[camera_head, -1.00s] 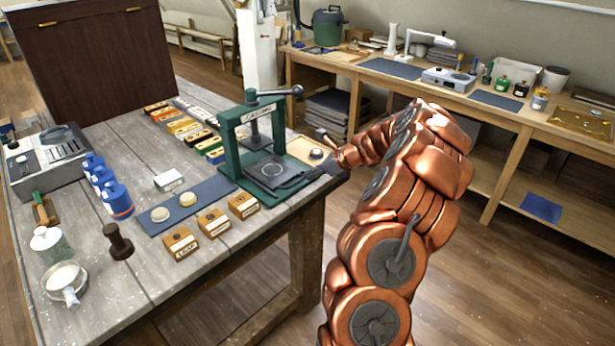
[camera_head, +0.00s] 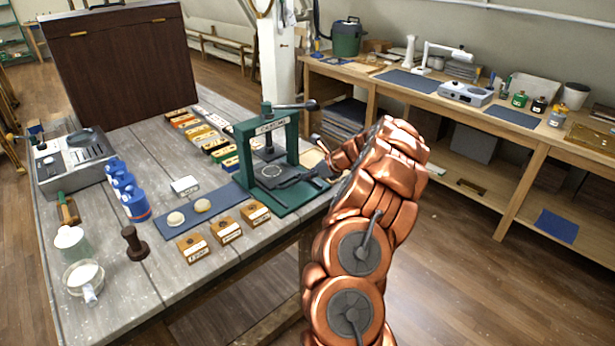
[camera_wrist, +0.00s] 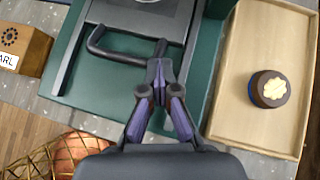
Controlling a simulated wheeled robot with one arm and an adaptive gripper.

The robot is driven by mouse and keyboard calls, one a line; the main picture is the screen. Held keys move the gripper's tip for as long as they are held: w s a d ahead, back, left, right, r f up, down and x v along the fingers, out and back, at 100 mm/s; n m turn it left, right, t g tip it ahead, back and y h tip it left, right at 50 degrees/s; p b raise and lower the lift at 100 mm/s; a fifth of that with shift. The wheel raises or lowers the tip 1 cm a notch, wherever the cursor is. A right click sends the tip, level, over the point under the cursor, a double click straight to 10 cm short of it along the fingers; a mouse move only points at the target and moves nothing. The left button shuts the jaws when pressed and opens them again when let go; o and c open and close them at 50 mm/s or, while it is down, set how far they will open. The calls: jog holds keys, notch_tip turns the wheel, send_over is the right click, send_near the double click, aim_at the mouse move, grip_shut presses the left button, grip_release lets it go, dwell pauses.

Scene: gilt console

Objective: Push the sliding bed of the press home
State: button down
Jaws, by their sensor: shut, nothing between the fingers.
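The green press (camera_head: 266,128) stands at the right end of the grey wooden table. Its dark sliding bed (camera_head: 270,171), with a round plate on it, lies partly under the frame and sticks out toward my arm. In the wrist view the edge of the bed (camera_wrist: 112,12) is at the top, with its black looped handle (camera_wrist: 118,56) on the near side. My gripper (camera_wrist: 160,68) is shut and empty, its tips at the right end of the handle. They look to touch it, though exact contact is hard to tell. My gripper also shows in the head view (camera_head: 308,176).
A wooden tray (camera_wrist: 230,110) with a dark round pot (camera_wrist: 269,88) lies right of the press base (camera_wrist: 196,95). Small wooden boxes (camera_head: 227,230) and a blue mat (camera_head: 225,193) lie left of the press. Floor is open on the near side.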

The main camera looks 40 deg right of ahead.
jog(key=shift+a+r, duration=0.1)
jog(key=v, duration=1.2)
